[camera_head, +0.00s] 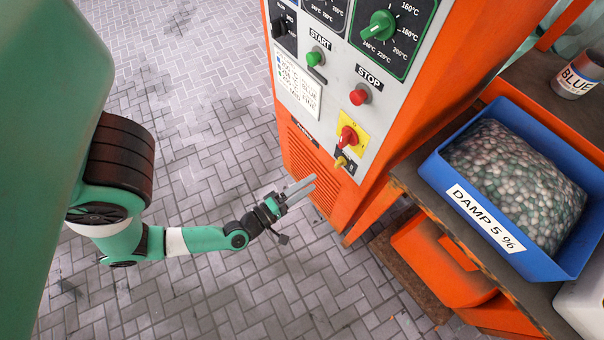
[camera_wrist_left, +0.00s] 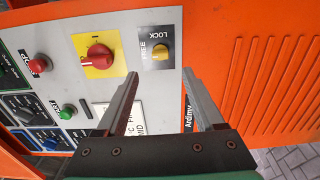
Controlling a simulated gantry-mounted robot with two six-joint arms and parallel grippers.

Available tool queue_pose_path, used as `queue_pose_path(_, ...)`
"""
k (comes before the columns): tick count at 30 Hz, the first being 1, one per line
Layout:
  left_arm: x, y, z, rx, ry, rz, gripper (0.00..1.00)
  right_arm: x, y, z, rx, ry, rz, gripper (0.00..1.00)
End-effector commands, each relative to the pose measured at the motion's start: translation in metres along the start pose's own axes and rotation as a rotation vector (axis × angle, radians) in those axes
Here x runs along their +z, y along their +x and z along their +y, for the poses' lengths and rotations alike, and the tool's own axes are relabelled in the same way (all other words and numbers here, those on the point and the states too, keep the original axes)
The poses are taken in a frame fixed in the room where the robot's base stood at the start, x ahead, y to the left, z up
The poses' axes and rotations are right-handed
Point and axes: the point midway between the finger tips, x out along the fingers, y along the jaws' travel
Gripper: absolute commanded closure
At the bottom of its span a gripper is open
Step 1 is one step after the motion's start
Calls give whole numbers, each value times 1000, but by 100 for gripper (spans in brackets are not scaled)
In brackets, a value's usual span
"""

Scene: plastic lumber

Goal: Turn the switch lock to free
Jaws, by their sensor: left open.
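The switch lock (camera_head: 341,163) is a small yellow knob on a black plate, low on the front panel of the orange machine. In the left wrist view the yellow knob (camera_wrist_left: 161,51) shows clearly beside the words FREE and LOCK. I cannot tell for sure which word it points to. My left gripper (camera_head: 307,185) is open and empty, a little to the left of and below the knob, apart from it. In the left wrist view its two fingers (camera_wrist_left: 160,77) point toward the panel, with the knob showing between and beyond their tips. My right gripper is in neither view.
A red rotary switch on a yellow plate (camera_head: 348,136) sits just above the lock. The red STOP button (camera_head: 359,96) and green START button (camera_head: 315,58) are higher. A shelf at right holds a blue bin (camera_head: 436,170) of pellets. Paved floor (camera_head: 215,130) is clear at left.

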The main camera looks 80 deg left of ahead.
Motion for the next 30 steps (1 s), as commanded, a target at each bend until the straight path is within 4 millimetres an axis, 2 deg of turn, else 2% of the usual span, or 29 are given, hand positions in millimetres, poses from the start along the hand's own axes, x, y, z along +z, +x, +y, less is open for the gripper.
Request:
queue_pose_path(9, -1, -20, 0, -2, 3, 2, 30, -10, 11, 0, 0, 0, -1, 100)
queue_pose_path(30, -2, -21, -1, -2, 4, 4, 30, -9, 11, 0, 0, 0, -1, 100)
